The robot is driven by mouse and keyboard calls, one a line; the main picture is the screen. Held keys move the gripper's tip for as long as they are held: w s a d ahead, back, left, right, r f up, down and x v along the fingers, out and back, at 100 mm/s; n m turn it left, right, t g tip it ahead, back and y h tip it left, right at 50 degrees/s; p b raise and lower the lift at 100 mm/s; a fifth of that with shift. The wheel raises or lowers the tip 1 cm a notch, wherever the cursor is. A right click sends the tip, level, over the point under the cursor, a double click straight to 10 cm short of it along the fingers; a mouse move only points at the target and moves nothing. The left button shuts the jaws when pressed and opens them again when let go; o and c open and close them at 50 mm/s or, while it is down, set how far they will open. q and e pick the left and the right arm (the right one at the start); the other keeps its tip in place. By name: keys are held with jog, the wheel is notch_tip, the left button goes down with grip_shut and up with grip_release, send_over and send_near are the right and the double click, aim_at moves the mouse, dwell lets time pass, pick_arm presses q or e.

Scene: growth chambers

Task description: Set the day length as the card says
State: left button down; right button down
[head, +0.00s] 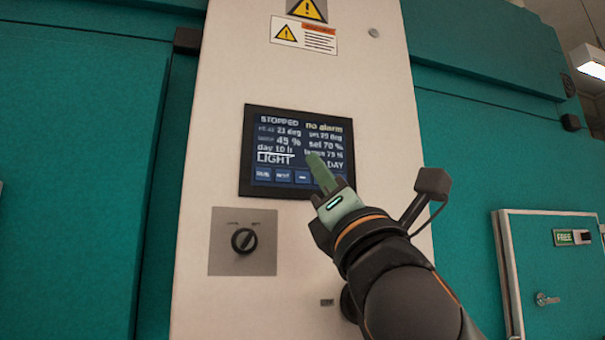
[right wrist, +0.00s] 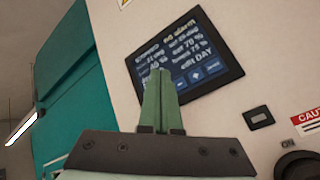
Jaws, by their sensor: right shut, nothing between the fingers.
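The control screen (head: 295,150) is a dark panel on the white column. It reads "STOPPED", "no alarm", "day 10 h" with a line under it, "LIGHT", and "DAY" at lower right. A row of blue buttons (head: 282,176) runs along its bottom; the right end is hidden behind my right gripper. My right gripper (head: 318,162) is shut and empty, its green fingers in front of the screen's lower right. Whether they touch it I cannot tell. In the right wrist view the screen (right wrist: 190,50) lies beyond the fingers (right wrist: 162,85). No card with a day length and no left gripper show.
A black rotary knob (head: 244,240) on a grey plate sits below the screen. Warning labels (head: 303,34) are above it. Teal chamber walls flank the column. A small teal door (head: 555,275) with a "FREE" tag (head: 564,238) stands at the right.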

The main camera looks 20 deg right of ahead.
aim_at(310, 179)
jog(key=shift+w+a+p, duration=0.1)
jog(key=shift+w+p, duration=0.4)
jog(key=shift+w, duration=1.55)
dwell(0.5)
jog(key=shift+w, duration=0.4)
jog(key=shift+w+p, duration=0.3)
jog(key=shift+p, duration=0.05)
dwell(0.4)
jog(key=shift+s, duration=0.75)
jog(key=shift+s+b, duration=0.6)
jog(key=shift+s, duration=1.9)
